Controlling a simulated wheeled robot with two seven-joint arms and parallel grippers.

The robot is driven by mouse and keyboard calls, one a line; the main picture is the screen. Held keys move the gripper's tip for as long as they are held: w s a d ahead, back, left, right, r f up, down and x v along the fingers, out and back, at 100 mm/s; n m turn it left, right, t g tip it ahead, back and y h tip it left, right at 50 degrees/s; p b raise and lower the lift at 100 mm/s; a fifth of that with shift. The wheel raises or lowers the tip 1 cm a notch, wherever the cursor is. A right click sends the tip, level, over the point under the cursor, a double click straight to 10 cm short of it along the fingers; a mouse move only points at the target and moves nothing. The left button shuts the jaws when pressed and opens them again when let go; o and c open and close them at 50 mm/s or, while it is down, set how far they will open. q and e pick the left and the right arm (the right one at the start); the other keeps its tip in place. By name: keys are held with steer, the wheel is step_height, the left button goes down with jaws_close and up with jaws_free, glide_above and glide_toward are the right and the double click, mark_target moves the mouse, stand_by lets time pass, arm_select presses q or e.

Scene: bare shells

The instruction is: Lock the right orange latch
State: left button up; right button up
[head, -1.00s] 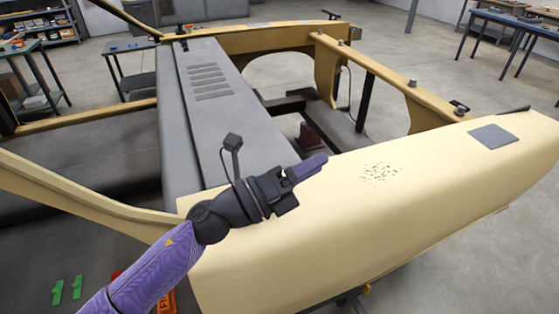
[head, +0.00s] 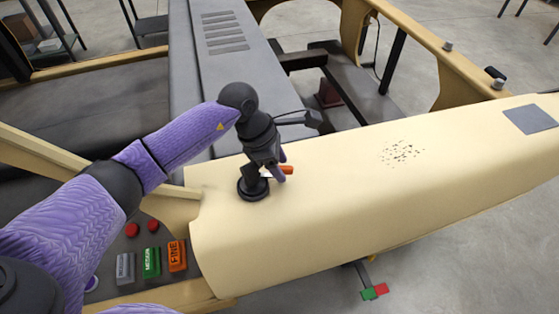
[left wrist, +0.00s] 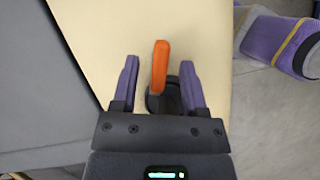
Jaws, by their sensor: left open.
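The orange latch lever (head: 287,170) sticks out past my left gripper (head: 281,166) in the head view, on the cream body panel (head: 340,205). Its round black base (head: 252,190) sits on the panel near its left end, partly hidden by the gripper. In the left wrist view the orange lever (left wrist: 160,67) stands between the two purple fingers of my left gripper (left wrist: 159,72), with a gap on each side. The left gripper is open and points down at the latch. My right gripper is not in view.
Grey, green and orange labelled blocks (head: 177,255) and two red buttons (head: 132,230) lie at lower left. A green and red piece (head: 374,291) shows below the panel. The panel right of the latch is free, with a dark speckled patch (head: 402,152) and a grey square (head: 528,119).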

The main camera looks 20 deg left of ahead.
arm_select(q)
jaws_close()
stand_by(0.3)
steer(key=shift+s+r+n+t+p, duration=0.1)
steer(key=shift+n+t+p, duration=0.45)
steer(key=shift+n, duration=0.65)
steer(key=shift+n+t+y+p, duration=0.25)
steer(key=shift+n+y+p, duration=0.05)
steer(key=shift+n, duration=0.8)
jaws_free()
